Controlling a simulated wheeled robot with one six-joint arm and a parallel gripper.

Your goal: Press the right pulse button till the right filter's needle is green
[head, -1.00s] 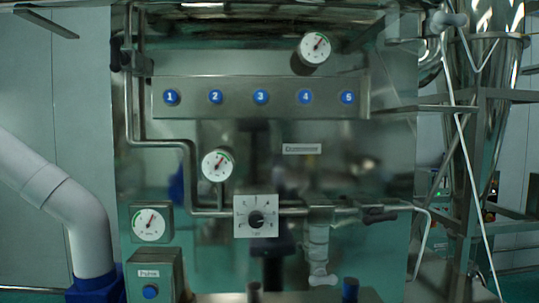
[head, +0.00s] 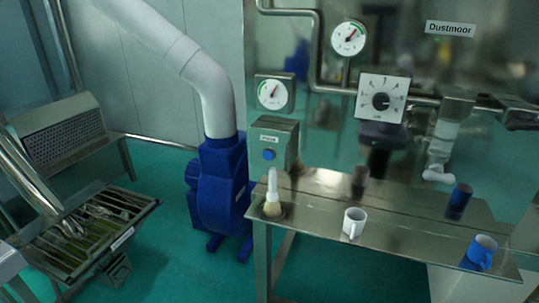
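One pulse box (head: 274,127) shows, a steel box with a small label and a round blue button (head: 268,154), on the panel's left edge. The label is too small to read surely. Just above it is a square-mounted gauge (head: 272,93) with a white face and a reddish needle pointing up and right; whether it rests in green is too small to tell. A round gauge (head: 349,38) is higher to the right, with a green arc at its right side and its needle pointing up-right. I cannot tell which filter each belongs to. My gripper is not in view.
A steel table (head: 330,190) before the panel bears a brush (head: 272,203), a white mug (head: 354,222) and a blue mug (head: 482,252). A dial knob (head: 381,101) is on the panel. A blue blower (head: 222,185) and a slatted steel tray (head: 85,230) stand left.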

